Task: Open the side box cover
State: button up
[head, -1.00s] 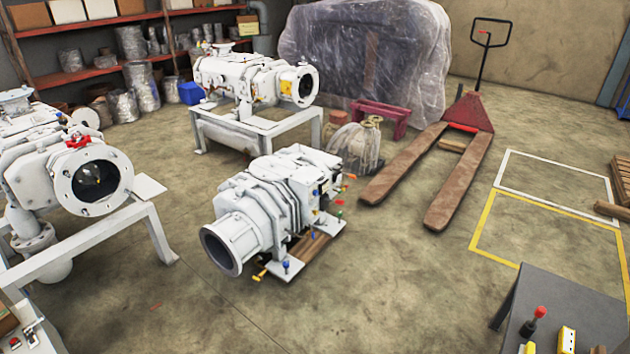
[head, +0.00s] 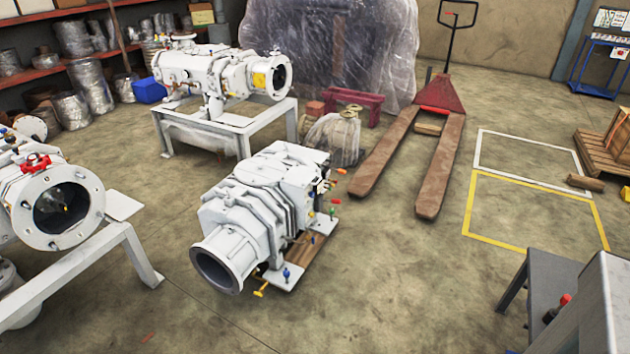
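The white screw vacuum pump (head: 262,208) sits on the floor on a low base in the middle of the head view. Its round open flange faces front left. Several small coloured knobs or handles show along its right side. That side is turned partly away, and I cannot make out a separate side box cover or whether one is open or shut. My gripper is not in view.
A white machine on a stand (head: 222,80) is behind, and another (head: 60,200) is at left. A pallet jack (head: 436,150) is at back right. A dark grey table (head: 545,280) and a pale grey block (head: 605,300) fill the lower right. Floor right of the pump is clear.

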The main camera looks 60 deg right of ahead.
aim_at(301, 176)
jog(key=z, duration=0.5)
jog(key=i, duration=1.15)
jog(key=z, duration=0.55)
